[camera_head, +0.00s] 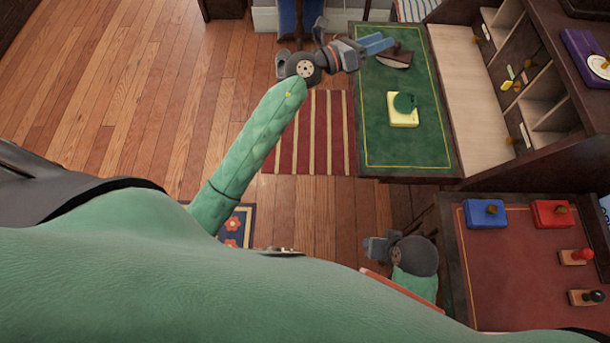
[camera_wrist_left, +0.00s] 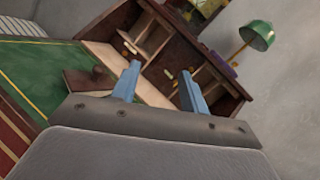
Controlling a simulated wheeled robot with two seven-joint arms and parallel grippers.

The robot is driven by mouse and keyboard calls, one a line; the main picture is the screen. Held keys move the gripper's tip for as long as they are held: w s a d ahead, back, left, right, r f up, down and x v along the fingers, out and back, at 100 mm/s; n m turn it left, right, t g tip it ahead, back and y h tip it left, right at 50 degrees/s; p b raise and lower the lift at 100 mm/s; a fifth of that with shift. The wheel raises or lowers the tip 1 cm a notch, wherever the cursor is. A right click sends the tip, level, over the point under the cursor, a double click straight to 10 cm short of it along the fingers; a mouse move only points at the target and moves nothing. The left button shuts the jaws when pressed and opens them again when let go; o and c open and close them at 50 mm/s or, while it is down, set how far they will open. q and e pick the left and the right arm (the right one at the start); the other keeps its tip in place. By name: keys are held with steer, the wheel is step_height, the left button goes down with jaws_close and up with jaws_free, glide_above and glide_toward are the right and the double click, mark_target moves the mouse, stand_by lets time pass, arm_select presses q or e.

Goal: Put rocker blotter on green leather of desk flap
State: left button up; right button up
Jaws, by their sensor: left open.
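The rocker blotter (camera_head: 396,58), dark brown with a pale underside, appears to rest on the green leather (camera_head: 385,140) of the desk flap, towards its far end. In the left wrist view the blotter (camera_wrist_left: 88,82) is left of the fingers, not between them. My left gripper (camera_head: 380,43) is open and empty, its blue fingers close beside the blotter in the head view. It also shows in the left wrist view (camera_wrist_left: 160,85). I cannot tell whether a finger touches the blotter. My right gripper (camera_head: 374,248) is low in the head view, its fingers unclear.
A yellow block with a green top (camera_head: 404,123) sits mid-flap. The desk's pigeonholes (camera_head: 545,90) rise on the right. A red-topped table (camera_head: 500,270) holds blue and red blocks and two knobbed stamps. The flap's near end is clear.

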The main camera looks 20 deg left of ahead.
arm_select(q)
steer(key=s+a+n+t+y, duration=0.5)
steer(key=a+n+t+y, duration=0.3)
steer(key=n, duration=0.9)
steer(key=s+a+f+n+g+y, duration=0.45)
steer(key=s+f+n+y, duration=0.4)
steer(key=f+n, duration=0.45)
steer(key=s+d+f+n+g+h, duration=0.2)
steer(key=s+f+g, duration=0.4)
steer(key=s, duration=0.6)
steer(key=s+d+f+n+g+h, duration=0.2)
steer(key=s+d+f+n+g, duration=0.3)
steer(key=s, duration=0.8)
step_height(320, 180, down, 3)
steer(key=shift+s+d+r+g+h, duration=0.15)
steer(key=shift+d+g+h, duration=0.3)
steer(key=shift+g, duration=0.6)
arm_select(e)
steer(key=shift+w+r, duration=0.1)
steer(key=shift+w, duration=0.1)
